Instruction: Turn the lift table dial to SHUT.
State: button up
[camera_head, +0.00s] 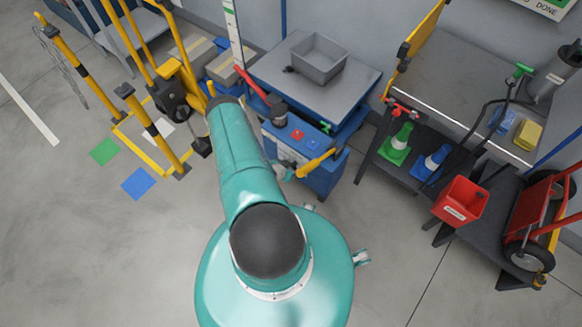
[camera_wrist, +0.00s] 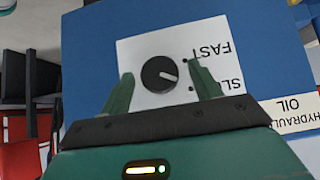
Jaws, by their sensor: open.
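The dial (camera_wrist: 159,74) is a round black knob on a white plate (camera_wrist: 135,52) on a blue panel, in the wrist view. Its white mark points right and slightly down in the picture. The plate's print is upside down: FAST reads at upper right, and SL shows by the right finger, the rest hidden. I see no SHUT label. My gripper (camera_wrist: 162,74) is open, one finger on each side of the knob, with gaps visible; I cannot tell its depth to the knob. In the head view my arm hides the dial; the lift table (camera_head: 333,84) is blue with a grey top.
A grey bin (camera_head: 318,59) stands on the lift table, with a red-handled lever (camera_head: 252,84) at its left and a yellow handle (camera_head: 315,163) in front. A HYDRAULIC OIL label (camera_wrist: 296,116) is right of the dial. A workbench (camera_head: 455,75) stands right; open floor lies left.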

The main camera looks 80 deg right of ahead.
jog(key=shift+s+d+f, duration=0.1)
jog(key=shift+d+f, duration=0.1)
jog(key=shift+d, duration=0.05)
jog(key=c, duration=1)
jog(key=shift+o, duration=0.2)
jog(key=m+t+h, duration=0.1)
jog(key=t, duration=0.1)
jog(key=m+t+h, duration=0.2)
jog(key=t, duration=0.1)
jog(key=m+t+h, duration=0.2)
jog(key=shift+s+a+f+t, duration=0.25)
jog(key=shift+s+t, duration=0.05)
jog(key=shift+t, duration=0.1)
jog(key=shift+m, duration=0.3)
